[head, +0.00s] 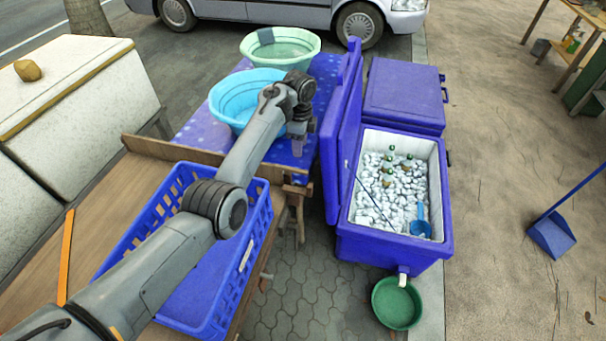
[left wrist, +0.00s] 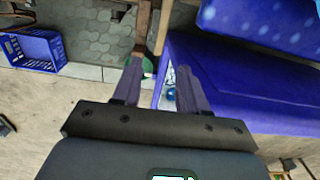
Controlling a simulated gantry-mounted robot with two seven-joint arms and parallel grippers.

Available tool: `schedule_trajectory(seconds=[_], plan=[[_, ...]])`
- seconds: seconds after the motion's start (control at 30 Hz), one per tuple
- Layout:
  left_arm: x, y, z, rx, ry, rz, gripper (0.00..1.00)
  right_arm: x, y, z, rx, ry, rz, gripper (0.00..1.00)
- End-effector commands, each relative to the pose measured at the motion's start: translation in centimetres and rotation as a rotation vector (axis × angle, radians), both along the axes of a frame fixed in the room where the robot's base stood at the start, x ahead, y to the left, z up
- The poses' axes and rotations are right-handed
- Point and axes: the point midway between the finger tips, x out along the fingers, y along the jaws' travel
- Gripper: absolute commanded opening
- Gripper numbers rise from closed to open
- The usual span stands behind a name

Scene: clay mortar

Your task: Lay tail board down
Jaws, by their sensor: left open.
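The tail board (head: 165,150) appears to be the wooden plank across the far end of a wooden cart bed (head: 105,195). It stands on edge, and my left arm crosses in front of its middle. A wooden bracket (head: 296,190) sits at its right end. My left gripper (head: 298,146) hangs beyond the board, above the purple-blue cloth, apart from the board. In the left wrist view my left gripper (left wrist: 158,88) has its two fingers spread, with nothing held between them. A brown wooden bar (left wrist: 163,32) shows beyond the fingertips. My right gripper is out of view.
A blue crate (head: 262,222) lies on the cart bed behind the board. Two basins, blue (head: 222,100) and pale green (head: 302,40), stand on the cloth-covered table (head: 190,130). An open ice box (head: 395,248) with bottles stands right; its raised lid (head: 338,125) is near my gripper.

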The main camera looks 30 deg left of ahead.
Motion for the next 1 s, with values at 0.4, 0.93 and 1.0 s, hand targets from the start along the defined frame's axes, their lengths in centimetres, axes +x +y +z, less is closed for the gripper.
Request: schedule_trajectory(seconds=[0.4,0.93,1.0], plan=[[0.0,0.0,-5.2,-0.003,0.004,-0.011,0.43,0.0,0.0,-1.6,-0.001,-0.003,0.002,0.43],[0.0,0.0,-10.5,-0.003,0.002,-0.01,0.43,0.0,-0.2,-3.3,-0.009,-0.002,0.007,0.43],[0.0,0.0,-10.6,-0.003,0.002,-0.009,0.43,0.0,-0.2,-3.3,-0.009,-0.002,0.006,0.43]])
